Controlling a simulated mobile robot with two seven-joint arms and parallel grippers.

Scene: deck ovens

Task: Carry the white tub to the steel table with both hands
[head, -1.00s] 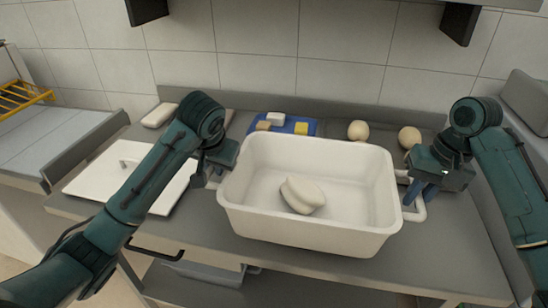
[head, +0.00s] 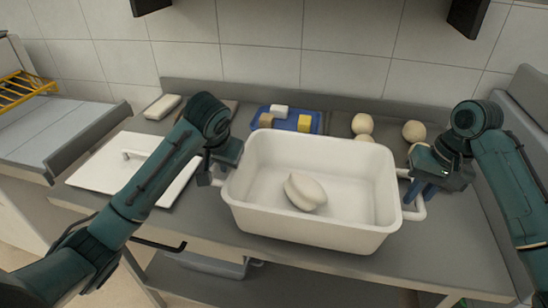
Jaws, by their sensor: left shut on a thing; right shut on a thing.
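The white tub (head: 312,226) is in the middle of the head view, level and held over the grey worktop (head: 210,232). A pale dough piece (head: 305,191) lies inside it. My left gripper (head: 216,178) is shut at the tub's left handle, which my gripper and arm mostly hide. My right gripper (head: 424,188) is shut on the white loop handle at the tub's right side. I cannot tell how far the tub's underside is from the worktop.
A white lid (head: 105,180) lies at the left. Behind the tub are a blue tray (head: 268,111) with small blocks and round dough balls (head: 414,131). A pale block (head: 163,107) lies at the back left. A conveyor-like surface (head: 50,130) stands far left.

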